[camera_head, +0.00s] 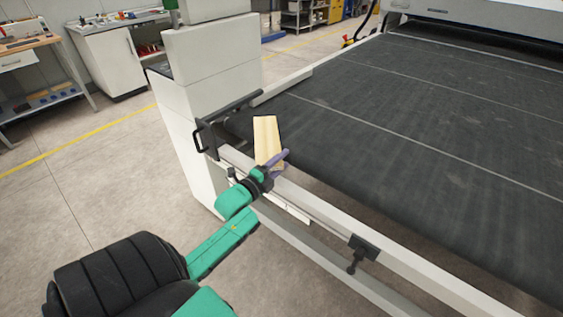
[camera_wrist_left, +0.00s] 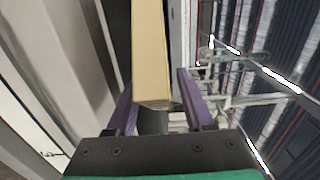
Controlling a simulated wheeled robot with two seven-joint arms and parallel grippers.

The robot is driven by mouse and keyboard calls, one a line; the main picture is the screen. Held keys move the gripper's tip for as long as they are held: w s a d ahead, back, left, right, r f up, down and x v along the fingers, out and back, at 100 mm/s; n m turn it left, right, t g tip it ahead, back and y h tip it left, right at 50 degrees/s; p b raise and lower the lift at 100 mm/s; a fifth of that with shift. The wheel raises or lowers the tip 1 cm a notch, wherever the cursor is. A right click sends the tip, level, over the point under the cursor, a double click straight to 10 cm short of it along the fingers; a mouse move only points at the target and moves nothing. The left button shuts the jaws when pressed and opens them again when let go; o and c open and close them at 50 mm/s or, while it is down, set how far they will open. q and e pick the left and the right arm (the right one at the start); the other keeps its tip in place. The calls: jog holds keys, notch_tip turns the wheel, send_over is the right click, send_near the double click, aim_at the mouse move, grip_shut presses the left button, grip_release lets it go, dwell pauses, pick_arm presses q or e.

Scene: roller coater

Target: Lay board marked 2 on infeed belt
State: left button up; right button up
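A pale wooden board (camera_head: 267,138) lies at the near left corner of the dark infeed belt (camera_head: 400,130), its near end reaching over the frame rail. I see no number on it. My left gripper (camera_head: 273,166) is at the board's near end. In the left wrist view the board (camera_wrist_left: 151,50) points away from me, with its near end between the purple fingers of my left gripper (camera_wrist_left: 157,108). A gap shows between the board and the right-hand finger, so the gripper looks open. My right gripper is out of view.
A light rail (camera_head: 400,263) with a black clamp (camera_head: 362,252) runs along the belt's near edge. A white machine housing (camera_head: 212,75) with a black handle (camera_head: 198,137) stands left of the board. The rest of the belt is clear. Workbenches (camera_head: 40,65) stand far left.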

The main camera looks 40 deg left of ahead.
pick_arm(q)
jog(key=shift+r, duration=0.1)
jog(key=s+b, duration=0.1)
jog(key=s, duration=1.1)
